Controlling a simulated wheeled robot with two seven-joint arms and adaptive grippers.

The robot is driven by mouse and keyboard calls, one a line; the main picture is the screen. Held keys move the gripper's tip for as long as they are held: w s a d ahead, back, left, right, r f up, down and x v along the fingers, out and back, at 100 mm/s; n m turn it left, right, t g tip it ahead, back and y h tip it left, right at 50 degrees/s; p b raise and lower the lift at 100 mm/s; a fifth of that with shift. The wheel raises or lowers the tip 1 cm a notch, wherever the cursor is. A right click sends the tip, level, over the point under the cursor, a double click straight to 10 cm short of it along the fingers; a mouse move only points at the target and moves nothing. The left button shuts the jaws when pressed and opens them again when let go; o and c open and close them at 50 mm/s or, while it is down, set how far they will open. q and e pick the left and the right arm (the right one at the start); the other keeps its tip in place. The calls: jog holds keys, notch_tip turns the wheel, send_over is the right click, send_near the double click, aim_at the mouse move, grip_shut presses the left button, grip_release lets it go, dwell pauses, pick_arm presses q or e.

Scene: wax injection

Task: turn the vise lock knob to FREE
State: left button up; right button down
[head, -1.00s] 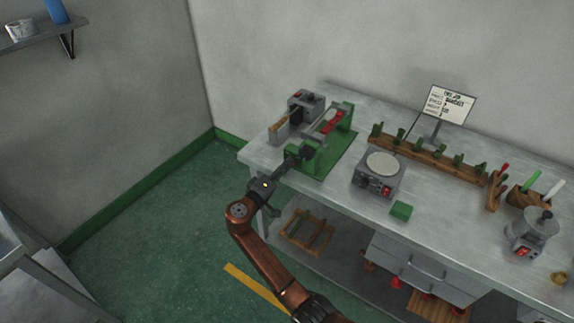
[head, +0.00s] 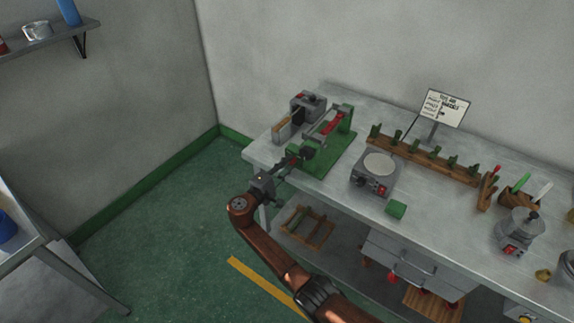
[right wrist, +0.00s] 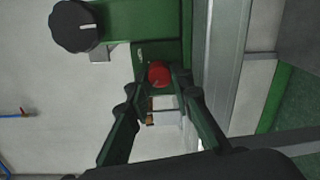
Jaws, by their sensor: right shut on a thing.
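The green vise (head: 316,160) stands at the left end of the workbench, with a red part (head: 334,122) along its top. My right gripper (head: 300,154) is at the vise's near left side. In the right wrist view, my right gripper (right wrist: 159,80) has its fingers on both sides of a round red knob (right wrist: 159,72) on the green body and is shut on it. A black knob (right wrist: 76,26) with a white mark is at the upper left, apart from the fingers. I cannot read any label by the red knob. My left gripper is not in view.
A grey device with a red switch (head: 306,104) stands behind the vise. Open floor lies left of the bench.

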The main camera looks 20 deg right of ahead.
dwell(0.4)
jog(key=c, duration=1.7)
grip_release()
jog(key=v, duration=0.8)
